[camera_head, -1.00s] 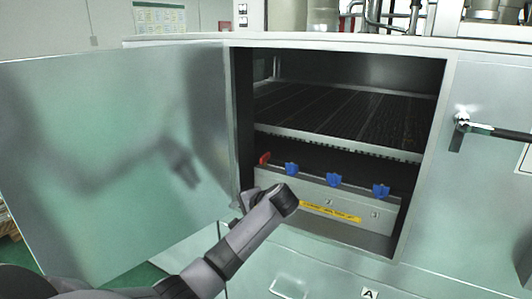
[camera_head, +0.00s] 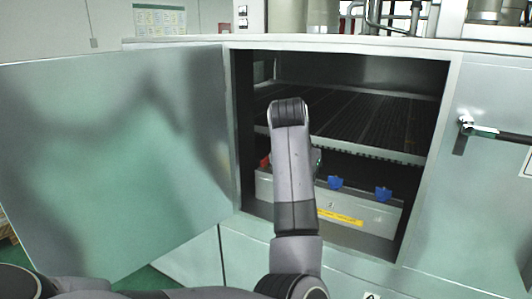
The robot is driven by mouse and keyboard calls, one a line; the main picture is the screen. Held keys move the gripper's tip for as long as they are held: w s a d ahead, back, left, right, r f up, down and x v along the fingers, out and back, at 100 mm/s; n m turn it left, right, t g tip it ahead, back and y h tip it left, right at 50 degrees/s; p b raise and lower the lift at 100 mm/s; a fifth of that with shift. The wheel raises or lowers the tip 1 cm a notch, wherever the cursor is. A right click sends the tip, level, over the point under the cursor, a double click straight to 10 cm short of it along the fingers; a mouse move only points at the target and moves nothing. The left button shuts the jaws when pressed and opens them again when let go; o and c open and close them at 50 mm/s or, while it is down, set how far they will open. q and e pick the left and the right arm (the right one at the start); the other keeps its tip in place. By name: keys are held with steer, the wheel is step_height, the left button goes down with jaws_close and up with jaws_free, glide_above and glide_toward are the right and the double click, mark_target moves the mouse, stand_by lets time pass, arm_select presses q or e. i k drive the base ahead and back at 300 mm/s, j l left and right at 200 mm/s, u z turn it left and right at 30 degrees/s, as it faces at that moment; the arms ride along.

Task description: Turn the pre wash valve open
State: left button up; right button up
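Valve handles stand in a row on a light metal box inside the open cabinet. A red handle (camera_head: 265,162) is at the left end, partly covered by my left arm. Two blue handles, a middle one (camera_head: 335,182) and a right one (camera_head: 383,194), stand to its right. My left arm hides the place between the red and middle blue handles. I cannot read which handle is the pre wash valve. My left gripper (camera_head: 316,160) is almost wholly hidden behind my own wrist, near the handles. I cannot tell whether it touches one. My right gripper is not in view.
The cabinet door (camera_head: 120,165) stands open to the left. A dark grated rack (camera_head: 370,118) lies above the valves inside. A yellow label (camera_head: 340,218) is on the box front. A closed panel with a black-gripped handle (camera_head: 490,131) is at the right.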

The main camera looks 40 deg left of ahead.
mark_target(264, 163)
steer(key=i+j, duration=0.1)
steer(key=j, duration=0.2)
steer(key=i+j, duration=0.15)
steer(key=j, duration=0.15)
steer(key=i+j, duration=0.1)
steer(key=j, duration=0.2)
steer(key=i+j, duration=0.15)
steer(key=j, duration=0.15)
